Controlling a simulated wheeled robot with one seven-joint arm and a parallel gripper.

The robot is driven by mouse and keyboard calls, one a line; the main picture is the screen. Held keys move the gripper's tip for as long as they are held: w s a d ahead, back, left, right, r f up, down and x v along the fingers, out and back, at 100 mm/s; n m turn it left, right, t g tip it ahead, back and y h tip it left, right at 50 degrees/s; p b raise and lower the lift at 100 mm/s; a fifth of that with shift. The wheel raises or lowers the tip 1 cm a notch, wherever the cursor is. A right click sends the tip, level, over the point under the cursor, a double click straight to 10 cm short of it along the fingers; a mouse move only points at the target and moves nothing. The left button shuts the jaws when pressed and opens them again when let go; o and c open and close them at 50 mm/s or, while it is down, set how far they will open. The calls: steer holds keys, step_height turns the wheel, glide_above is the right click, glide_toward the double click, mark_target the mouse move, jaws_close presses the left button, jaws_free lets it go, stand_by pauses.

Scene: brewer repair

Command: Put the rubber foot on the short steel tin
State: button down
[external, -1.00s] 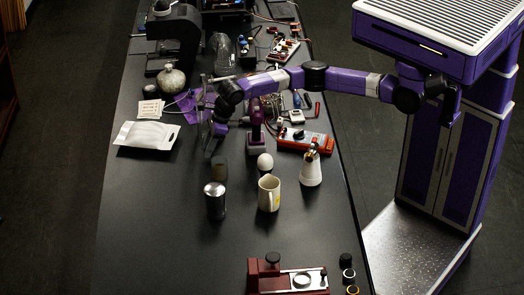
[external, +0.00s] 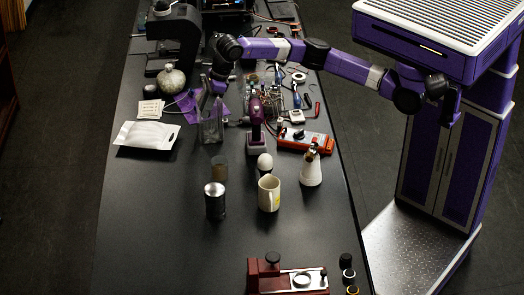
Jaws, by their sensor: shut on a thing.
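My gripper (external: 213,90) points down over the clear glass container (external: 210,130) at the left middle of the bench. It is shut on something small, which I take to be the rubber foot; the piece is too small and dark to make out. A dark cylindrical tin with a bright steel top (external: 215,201) stands upright nearer the camera, left of the mug. A shorter, brownish cylinder (external: 220,169) stands just behind it. I cannot tell for sure which of the two is the short steel tin. My gripper is well behind and apart from both.
A cream mug (external: 268,194), an egg-like white object (external: 265,162) and a white conical bottle (external: 310,170) stand right of the tins. A purple drill (external: 255,120) stands beside the glass container. A white pouch (external: 147,137) lies left. The front left bench is clear.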

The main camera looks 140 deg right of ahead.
steer(key=w+a+r+n+p, duration=0.2)
steer(key=w+a+r+p, duration=0.35)
steer(key=w+a, duration=0.55)
step_height(320, 180, up, 6)
steer(key=r+p, duration=0.1)
steer(key=p, duration=0.2)
glide_above(210, 190)
steer(key=s, duration=0.2)
steer(key=shift+t+y, duration=0.3)
steer(key=shift+y, duration=0.1)
steer(key=f+p, duration=0.1)
steer(key=f, duration=0.9)
steer(key=f+p, duration=0.1)
steer(key=f, duration=0.9)
steer(key=shift+w+a+f, duration=0.2)
steer(key=shift+f, duration=0.1)
steer(key=c, duration=1.1)
jaws_free()
steer(key=b+v, duration=0.1)
steer(key=v, duration=1.1)
